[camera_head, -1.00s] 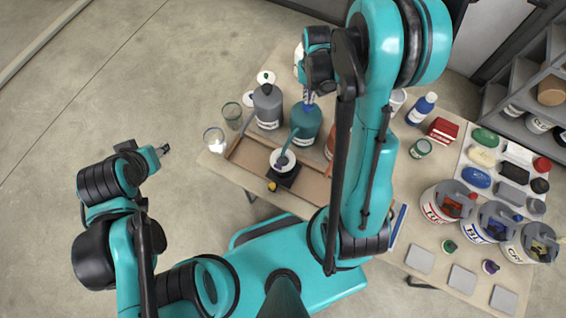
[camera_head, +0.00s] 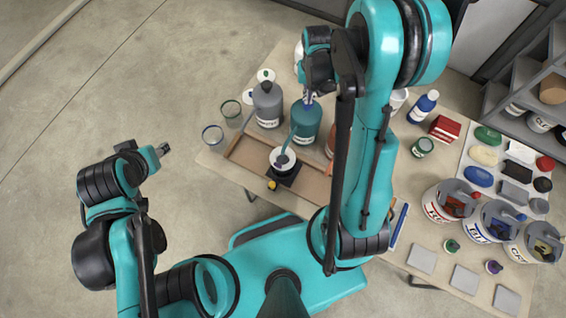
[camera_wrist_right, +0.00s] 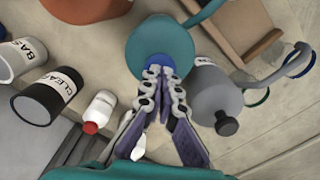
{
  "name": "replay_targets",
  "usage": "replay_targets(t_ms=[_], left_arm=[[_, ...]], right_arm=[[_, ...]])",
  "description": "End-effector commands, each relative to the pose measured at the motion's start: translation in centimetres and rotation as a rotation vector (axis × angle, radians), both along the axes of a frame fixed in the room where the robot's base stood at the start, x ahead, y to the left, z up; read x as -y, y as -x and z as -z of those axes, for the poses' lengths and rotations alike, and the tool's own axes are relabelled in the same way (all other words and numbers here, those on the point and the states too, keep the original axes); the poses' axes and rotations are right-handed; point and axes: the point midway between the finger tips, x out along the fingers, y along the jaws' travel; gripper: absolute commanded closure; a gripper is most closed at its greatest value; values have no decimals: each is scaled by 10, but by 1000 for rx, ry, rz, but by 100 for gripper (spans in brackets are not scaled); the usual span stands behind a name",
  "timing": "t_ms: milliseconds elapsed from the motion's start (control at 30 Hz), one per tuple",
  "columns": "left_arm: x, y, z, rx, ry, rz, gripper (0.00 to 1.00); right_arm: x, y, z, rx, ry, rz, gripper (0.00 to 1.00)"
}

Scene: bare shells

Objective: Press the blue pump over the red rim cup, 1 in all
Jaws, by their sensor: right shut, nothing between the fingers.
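The blue pump is a teal bottle (camera_head: 305,123) with a blue top, standing at the back of the table. Its long spout (camera_head: 291,139) reaches over a white cup (camera_head: 283,153) on a dark stand; the cup's rim colour is too small to tell. My right gripper (camera_head: 310,97) is shut and empty at the bottle's top. In the right wrist view, its fingertips (camera_wrist_right: 160,82) are at the blue pump head (camera_wrist_right: 154,64) of the teal bottle (camera_wrist_right: 160,42); whether they touch is not clear. My left gripper (camera_head: 163,150) is off the table at the left, jaws too small to read.
A grey pump bottle (camera_head: 268,106) stands close to the left of the teal one. Glasses with green (camera_head: 231,110) and blue (camera_head: 213,137) rims stand at the table's left edge. A wooden tray (camera_head: 247,154) surrounds the stand. Paint buckets (camera_head: 442,207) stand at right.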

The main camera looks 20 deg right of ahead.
Motion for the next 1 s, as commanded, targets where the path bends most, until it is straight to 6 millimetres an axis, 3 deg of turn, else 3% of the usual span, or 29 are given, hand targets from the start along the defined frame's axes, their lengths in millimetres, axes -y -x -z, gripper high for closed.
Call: replay_targets(t_ms=[533,1000], left_arm=[[0,0,21,0,0,0,57],[0,0,12,0,0,0,57]], right_arm=[[0,0,21,0,0,0,100],[0,0,9,-1,0,0,100]])
